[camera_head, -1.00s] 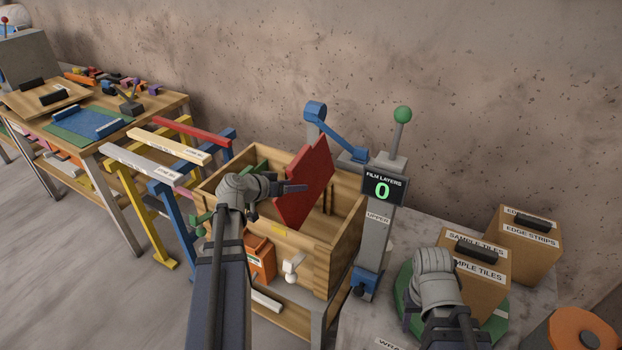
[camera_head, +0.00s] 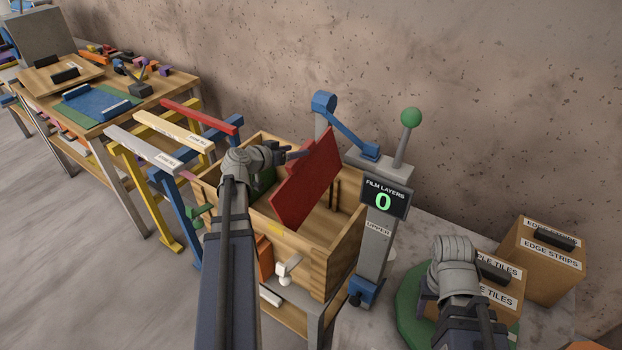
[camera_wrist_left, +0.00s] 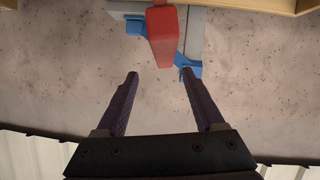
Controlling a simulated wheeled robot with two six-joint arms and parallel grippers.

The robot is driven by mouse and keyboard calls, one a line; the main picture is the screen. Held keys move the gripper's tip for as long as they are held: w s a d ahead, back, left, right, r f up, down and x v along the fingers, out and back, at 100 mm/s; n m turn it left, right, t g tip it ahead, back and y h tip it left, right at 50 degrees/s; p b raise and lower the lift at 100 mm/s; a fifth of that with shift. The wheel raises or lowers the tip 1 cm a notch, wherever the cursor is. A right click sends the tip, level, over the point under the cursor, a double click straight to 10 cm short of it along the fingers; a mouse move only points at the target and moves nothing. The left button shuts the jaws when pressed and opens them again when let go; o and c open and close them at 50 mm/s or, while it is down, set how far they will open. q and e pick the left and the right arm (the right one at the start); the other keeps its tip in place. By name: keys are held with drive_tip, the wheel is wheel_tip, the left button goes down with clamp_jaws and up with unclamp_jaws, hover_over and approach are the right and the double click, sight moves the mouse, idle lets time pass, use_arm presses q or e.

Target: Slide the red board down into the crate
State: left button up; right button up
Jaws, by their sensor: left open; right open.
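The red board (camera_head: 306,185) stands tilted inside the wooden crate (camera_head: 320,255), its upper part rising above the crate's rim. My left gripper (camera_head: 300,153) is at the board's upper left edge in the head view. In the left wrist view, my left gripper (camera_wrist_left: 158,80) has its fingers wide apart with nothing between them; the board's red end (camera_wrist_left: 162,40) lies just beyond the fingertips. My right gripper (camera_head: 428,302) hangs at the lower right beside the tile box, its fingers mostly hidden by its wrist; a purple bit shows.
The grey post with the "FILM LAYERS 0" display (camera_head: 384,198) and a blue arm (camera_head: 350,133) stands close right of the crate. Cartons (camera_head: 553,252) stand on the right slab. Rails (camera_head: 200,117) on trestles lie to the left. A work table (camera_head: 165,95) is further left.

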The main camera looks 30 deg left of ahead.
sight(304, 148)
use_arm(q)
drive_tip(key=shift+x, duration=0.9)
drive_tip(key=w+f+b, duration=0.1)
drive_tip(key=w, duration=0.1)
drive_tip(key=w+f+b, duration=0.1)
drive_tip(key=w+b, duration=0.1)
drive_tip(key=shift+d+f, duration=0.15)
drive_tip(key=shift+f, duration=0.25)
drive_tip(key=shift+w, duration=0.2)
clamp_jaws()
drive_tip(key=shift+r, duration=0.1)
